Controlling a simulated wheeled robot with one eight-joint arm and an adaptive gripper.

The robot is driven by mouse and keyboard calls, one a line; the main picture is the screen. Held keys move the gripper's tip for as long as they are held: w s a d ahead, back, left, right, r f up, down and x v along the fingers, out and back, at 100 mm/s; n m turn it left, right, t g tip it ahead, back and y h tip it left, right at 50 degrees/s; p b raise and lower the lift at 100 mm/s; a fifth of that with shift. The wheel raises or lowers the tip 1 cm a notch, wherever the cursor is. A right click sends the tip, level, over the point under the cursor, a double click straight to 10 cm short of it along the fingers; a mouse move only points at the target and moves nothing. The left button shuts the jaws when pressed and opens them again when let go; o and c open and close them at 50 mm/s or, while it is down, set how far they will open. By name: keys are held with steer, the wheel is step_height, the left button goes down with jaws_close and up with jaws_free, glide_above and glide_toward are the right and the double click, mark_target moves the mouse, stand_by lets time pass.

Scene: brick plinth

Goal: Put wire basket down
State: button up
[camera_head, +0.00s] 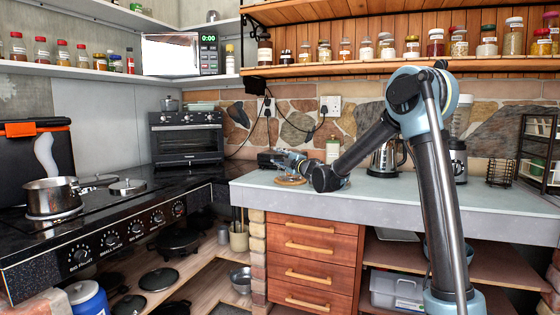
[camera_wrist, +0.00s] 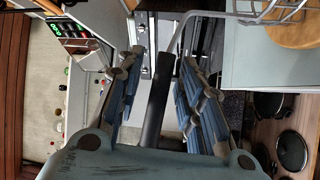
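The wire basket (camera_wrist: 272,12) shows in part at the top right of the wrist view as thin grey wires over a round wooden board (camera_wrist: 292,32). A bent wire runs left from it toward a long dark bar (camera_wrist: 158,105), which looks like its handle. My gripper (camera_wrist: 158,70) has its blue-padded fingers on either side of this bar; whether they press on it is unclear. In the head view my gripper (camera_head: 290,160) is low over the counter by the round board (camera_head: 291,181). The basket cannot be made out there.
The grey counter (camera_head: 410,192) is bare in front of the coffee press (camera_head: 386,160). A small black wire holder (camera_head: 500,172) and a dark rack (camera_head: 537,150) stand at its right. A toaster oven (camera_head: 186,138) stands left, behind the stove with a steel pot (camera_head: 52,195).

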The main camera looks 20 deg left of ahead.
steer(key=v, duration=1.2)
steer(key=w+d+m+t+h, duration=0.2)
steer(key=d+m+t+h, duration=0.55)
steer(key=d, duration=1.35)
steer(key=s+d+f+m+g+h, duration=0.3)
steer(key=d+m+h, duration=0.15)
steer(key=d, duration=0.35)
steer(key=s+d+f+m+g+h, duration=0.25)
steer(key=d+m, duration=0.25)
steer(key=d, duration=0.3)
steer(key=s+d+f+m+g+h, duration=0.25)
steer(key=s+d+f, duration=0.3)
steer(key=s, duration=0.35)
steer(key=s+d+f+m+g+h, duration=0.1)
steer(key=s+d+f+m+g, duration=0.2)
steer(key=s+d+f, duration=0.35)
steer(key=s+a+f+m+g+y, duration=0.1)
steer(key=s+f+g, duration=0.2)
steer(key=s, duration=0.7)
steer(key=s+a+f+m+g+y, duration=0.1)
steer(key=s+f+m+g, duration=0.1)
steer(key=s+f, duration=0.5)
steer(key=s+g, duration=0.1)
steer(key=s, duration=0.2)
steer(key=shift+s+a+y, duration=0.15)
steer(key=shift+a+y, duration=0.15)
steer(key=shift+m, duration=0.25)
